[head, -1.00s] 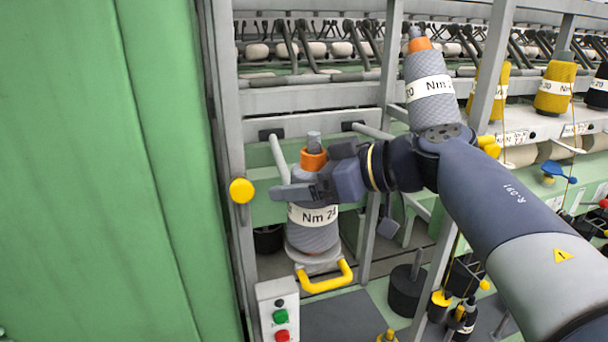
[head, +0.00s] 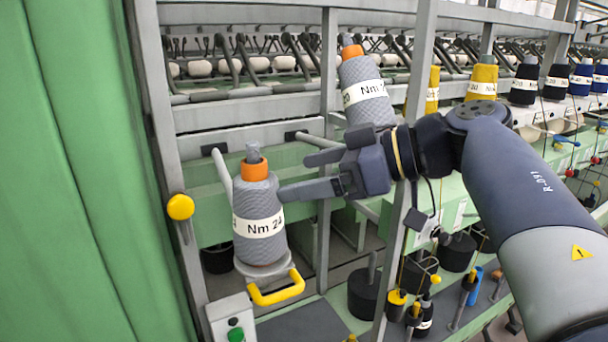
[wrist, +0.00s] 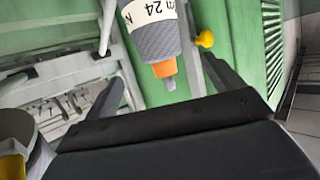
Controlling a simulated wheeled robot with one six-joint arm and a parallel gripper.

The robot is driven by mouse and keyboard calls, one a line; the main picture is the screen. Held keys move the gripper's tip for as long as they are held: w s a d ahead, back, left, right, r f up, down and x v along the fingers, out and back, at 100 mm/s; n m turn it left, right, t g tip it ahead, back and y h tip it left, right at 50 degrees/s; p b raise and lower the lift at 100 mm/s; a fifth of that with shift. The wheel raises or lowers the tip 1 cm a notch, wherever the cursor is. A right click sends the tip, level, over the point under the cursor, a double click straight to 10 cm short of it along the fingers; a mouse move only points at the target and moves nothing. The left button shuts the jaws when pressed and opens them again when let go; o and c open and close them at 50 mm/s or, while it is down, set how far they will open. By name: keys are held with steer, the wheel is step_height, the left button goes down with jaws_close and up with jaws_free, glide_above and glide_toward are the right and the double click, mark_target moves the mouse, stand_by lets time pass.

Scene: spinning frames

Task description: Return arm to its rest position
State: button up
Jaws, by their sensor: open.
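My gripper (head: 300,173) is open and empty in the head view, its two fingers pointing left. It is just right of a grey yarn cone (head: 259,212) with an orange top and a label that seems to read "Nm 24". The cone stands upright on a holder with a yellow handle (head: 277,291). The lower finger's tip comes close to the cone's right side in the picture; whether it touches is hard to tell. In the wrist view the same cone (wrist: 153,35) appears upside down, beyond and between the open fingers (wrist: 168,88).
A second grey cone (head: 363,90) stands behind my gripper. Yellow (head: 481,82) and dark blue (head: 557,82) cones stand on the rack to the right. A grey frame post (head: 322,150) rises behind my gripper. A green panel (head: 70,180) fills the left side.

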mark_target(244, 188)
steer(key=shift+a, duration=0.15)
steer(key=p+x, duration=0.1)
steer(key=x, duration=1)
steer(key=shift+d+r, duration=0.25)
steer(key=shift+r, duration=0.35)
